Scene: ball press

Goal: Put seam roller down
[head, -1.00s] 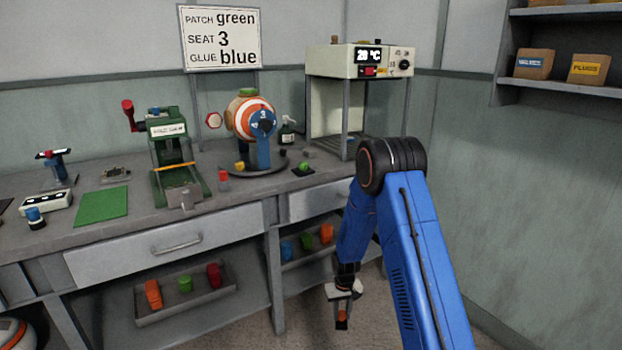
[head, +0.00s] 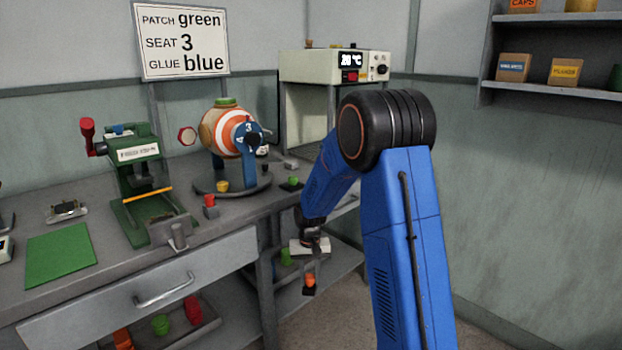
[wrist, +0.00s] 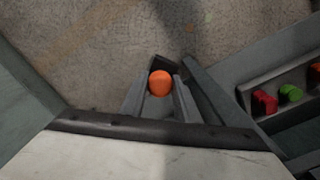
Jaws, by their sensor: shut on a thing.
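My gripper (head: 309,272) hangs low in front of the bench, over the gap beside the lower shelf. It is shut on a small orange and dark piece (head: 310,281), apparently the seam roller. In the wrist view the piece shows as a rounded orange end (wrist: 160,83) between the two grey fingers, with the floor below it. The rest of its shape is hidden. It touches no surface that I can see.
The bench (head: 105,268) carries a green press (head: 140,185), a green mat (head: 60,255) and a striped ball (head: 222,133) on a stand. A red-topped piece (head: 210,201) stands near the front edge. Cups sit on lower trays. A heater box (head: 310,65) stands behind.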

